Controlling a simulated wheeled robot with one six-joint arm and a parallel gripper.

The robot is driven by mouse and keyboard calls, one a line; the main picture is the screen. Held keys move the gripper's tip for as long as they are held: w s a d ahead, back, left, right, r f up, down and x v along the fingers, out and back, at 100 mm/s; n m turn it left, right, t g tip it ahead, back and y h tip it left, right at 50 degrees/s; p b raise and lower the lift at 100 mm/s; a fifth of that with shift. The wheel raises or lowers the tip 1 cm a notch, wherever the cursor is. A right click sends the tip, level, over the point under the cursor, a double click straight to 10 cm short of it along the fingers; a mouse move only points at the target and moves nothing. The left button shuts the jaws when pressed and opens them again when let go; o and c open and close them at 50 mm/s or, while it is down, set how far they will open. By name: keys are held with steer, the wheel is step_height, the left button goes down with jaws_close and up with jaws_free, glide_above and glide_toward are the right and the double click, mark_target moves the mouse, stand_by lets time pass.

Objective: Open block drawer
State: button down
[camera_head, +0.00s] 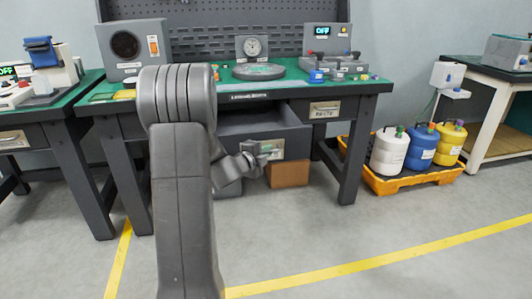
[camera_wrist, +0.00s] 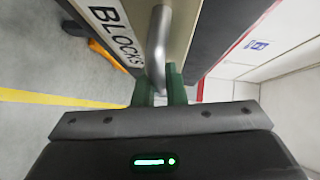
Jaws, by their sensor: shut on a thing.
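The block drawer (camera_head: 293,143) sits in the middle bench and stands pulled out, with its dark inside showing. Its front bears a pale label plate, which reads "BLOCKS" (camera_wrist: 113,32) in the wrist view. The metal bar handle (camera_wrist: 158,42) runs along the plate. My gripper (camera_wrist: 161,82) is shut on this handle, with its green fingers on either side of the bar. In the head view my gripper (camera_head: 256,154) is at the drawer front, and my arm hides the drawer's left part.
The bench (camera_head: 385,87) carries test devices. A second drawer labelled "PARTS" (camera_head: 325,109) is closed at right. A brown box (camera_head: 288,173) lies beneath the open drawer. An orange tray (camera_head: 400,182) with several jugs stands at right. The floor in front is clear.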

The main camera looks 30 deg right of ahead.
steer(key=c, duration=1.5)
jaws_free()
steer(key=shift+a, duration=0.1)
steer(key=p+v, duration=0.2)
steer(key=v, duration=1.1)
steer(key=shift+a+p, duration=0.25)
steer(key=shift+p, duration=0.1)
steer(key=shift+s+d, duration=0.1)
steer(key=b+x, duration=0.2)
steer(key=x, duration=1.1)
steer(key=shift+b, duration=0.35)
steer(key=shift+w+d, duration=0.25)
steer(key=shift+d, duration=0.05)
